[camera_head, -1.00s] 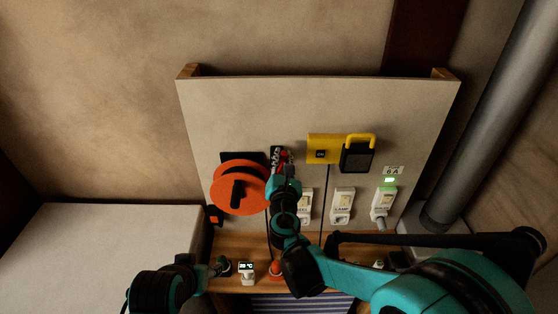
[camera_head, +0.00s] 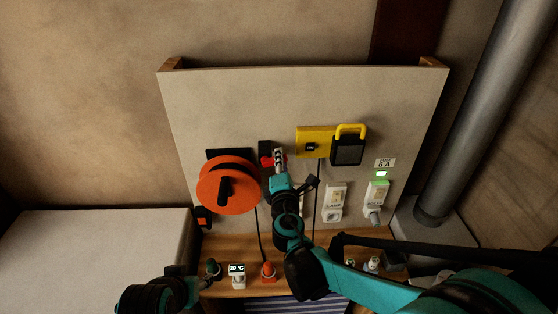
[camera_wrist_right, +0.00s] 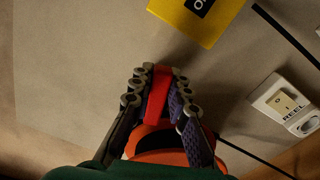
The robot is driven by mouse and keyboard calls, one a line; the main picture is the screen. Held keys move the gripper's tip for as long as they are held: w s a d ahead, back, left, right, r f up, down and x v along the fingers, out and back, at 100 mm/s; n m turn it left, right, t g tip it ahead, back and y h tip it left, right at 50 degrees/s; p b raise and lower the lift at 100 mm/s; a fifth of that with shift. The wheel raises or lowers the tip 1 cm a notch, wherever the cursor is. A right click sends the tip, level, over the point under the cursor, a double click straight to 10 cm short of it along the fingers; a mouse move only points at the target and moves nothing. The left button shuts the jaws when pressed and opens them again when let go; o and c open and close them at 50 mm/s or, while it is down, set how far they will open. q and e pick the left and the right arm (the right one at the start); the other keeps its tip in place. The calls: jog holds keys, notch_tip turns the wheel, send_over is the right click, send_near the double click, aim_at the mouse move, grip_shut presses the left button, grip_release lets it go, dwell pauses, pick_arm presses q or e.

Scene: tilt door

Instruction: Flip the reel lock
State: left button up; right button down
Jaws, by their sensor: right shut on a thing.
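The orange cable reel (camera_head: 227,186) with a black crank hangs on the upright board. Beside its upper right is a small dark mount (camera_head: 265,147) with a red lever (camera_head: 266,161), which I take for the reel lock. My right gripper (camera_head: 279,155) is at the lever and partly covers it. In the right wrist view, the gripper's fingers (camera_wrist_right: 160,84) are shut on the red lever (camera_wrist_right: 157,94), with the orange reel (camera_wrist_right: 165,157) behind it. My left gripper (camera_head: 203,283) is low at the left, near the shelf; its fingers are too small and dark to read.
A yellow box (camera_head: 313,141) and a black lamp with a yellow handle (camera_head: 347,148) hang right of the lever. Labelled switch sockets (camera_head: 334,202) sit below. A small display (camera_head: 237,270) and an orange cone-like piece (camera_head: 268,271) stand on the shelf.

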jog(key=shift+d+f+m+b, duration=0.1)
jog(key=shift+f+m+b, duration=0.25)
jog(key=shift+m, duration=0.45)
jog(key=c, duration=1.4)
grip_release()
jog(key=shift+c, duration=0.2)
jog(key=s, duration=1.2)
